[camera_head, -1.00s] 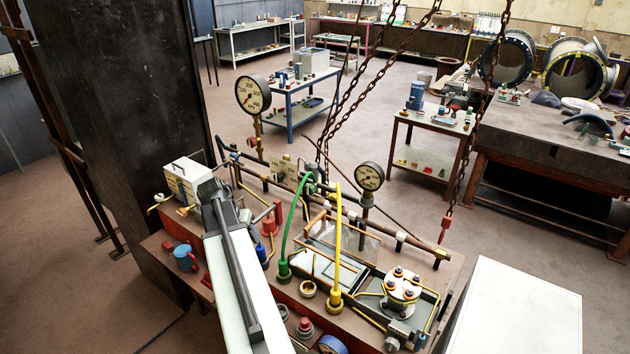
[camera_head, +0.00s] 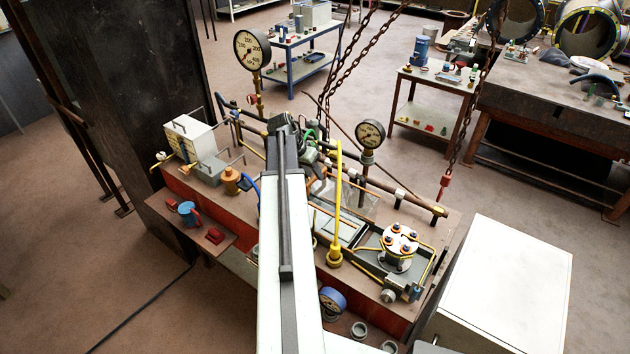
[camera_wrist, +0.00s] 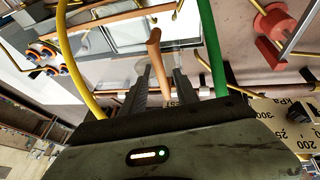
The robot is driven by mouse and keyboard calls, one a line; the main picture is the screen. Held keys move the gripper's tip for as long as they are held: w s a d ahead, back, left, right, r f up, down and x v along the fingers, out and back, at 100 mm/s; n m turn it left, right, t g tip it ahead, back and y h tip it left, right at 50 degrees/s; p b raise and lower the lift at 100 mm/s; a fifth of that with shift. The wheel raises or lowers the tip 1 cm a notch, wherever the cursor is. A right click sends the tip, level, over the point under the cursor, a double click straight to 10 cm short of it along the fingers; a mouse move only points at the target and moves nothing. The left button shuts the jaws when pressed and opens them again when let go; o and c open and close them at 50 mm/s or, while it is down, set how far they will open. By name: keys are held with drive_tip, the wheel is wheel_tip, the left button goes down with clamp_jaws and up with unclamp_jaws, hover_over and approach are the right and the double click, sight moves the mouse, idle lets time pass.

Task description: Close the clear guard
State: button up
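The clear guard (camera_head: 354,204) is a see-through pane tilted up at the back of the shallow tray (camera_head: 345,231) on the red bench. My arm partly covers its left side. In the wrist view my gripper (camera_wrist: 163,74) has its two dark fingers apart. A copper-coloured bar (camera_wrist: 154,48) runs down between the fingers, with visible gaps beside it; I cannot tell whether it belongs to the guard. In the head view my gripper (camera_head: 312,158) is beside the guard's left end, its fingers mostly hidden.
A yellow hose (camera_head: 338,200) arches close to the guard, and a green hose (camera_wrist: 212,45) passes close to the fingers. A pressure gauge (camera_head: 370,134) stands behind. A flanged fitting (camera_head: 399,245) sits right of the tray. Chains hang behind the bench.

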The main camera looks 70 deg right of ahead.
drive_tip(key=shift+s+d+f, duration=0.1)
drive_tip(key=shift+d+f, duration=0.05)
drive_tip(key=shift+f, duration=0.35)
drive_tip(key=shift+r, duration=0.15)
clamp_jaws()
idle(0.8)
